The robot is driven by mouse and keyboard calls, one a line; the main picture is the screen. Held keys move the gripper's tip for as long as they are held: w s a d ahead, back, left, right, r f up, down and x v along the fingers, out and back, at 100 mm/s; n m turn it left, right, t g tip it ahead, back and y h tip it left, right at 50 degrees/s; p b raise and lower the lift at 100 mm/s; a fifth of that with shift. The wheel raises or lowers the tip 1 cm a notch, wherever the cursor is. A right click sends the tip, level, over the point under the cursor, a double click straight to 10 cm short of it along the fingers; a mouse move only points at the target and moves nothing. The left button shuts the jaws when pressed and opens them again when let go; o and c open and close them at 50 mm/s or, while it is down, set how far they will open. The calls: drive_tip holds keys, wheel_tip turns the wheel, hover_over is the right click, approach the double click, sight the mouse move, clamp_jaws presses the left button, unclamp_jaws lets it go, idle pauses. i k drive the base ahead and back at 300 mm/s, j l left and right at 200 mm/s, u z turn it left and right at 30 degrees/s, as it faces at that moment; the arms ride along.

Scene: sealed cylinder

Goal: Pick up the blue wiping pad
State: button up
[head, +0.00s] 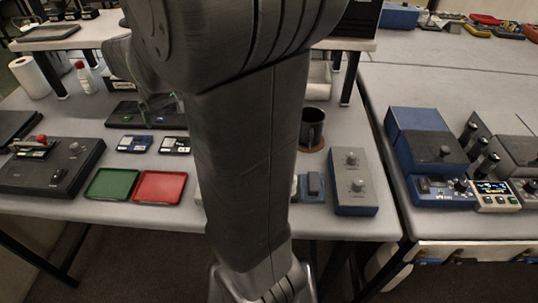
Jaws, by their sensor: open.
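A small blue block-like thing (313,186), which looks like the wiping pad, lies on the grey table right of my arm, near the front edge. It sits just left of a grey box with knobs. My gripper (156,108) is partly seen left of my arm, above a dark tray at the table's middle left. It is open and appears empty, well to the left of the blue pad. My arm link covers the middle of the view and hides the table behind it.
A green tray (113,184) and a red tray (160,186) lie at the front left. A black box with a red knob (50,165) is further left. The grey knob box (354,181) and a dark mug (312,129) stand near the pad. Blue instruments (428,140) fill the right table.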

sight(312, 183)
drive_tip(key=k+l+z, duration=0.15)
drive_tip(key=z, duration=0.3)
drive_tip(key=k+l+z, duration=0.1)
drive_tip(key=z, duration=0.3)
drive_tip(key=l+z, duration=0.45)
drive_tip(key=k+j, duration=0.05)
drive_tip(key=j, duration=0.05)
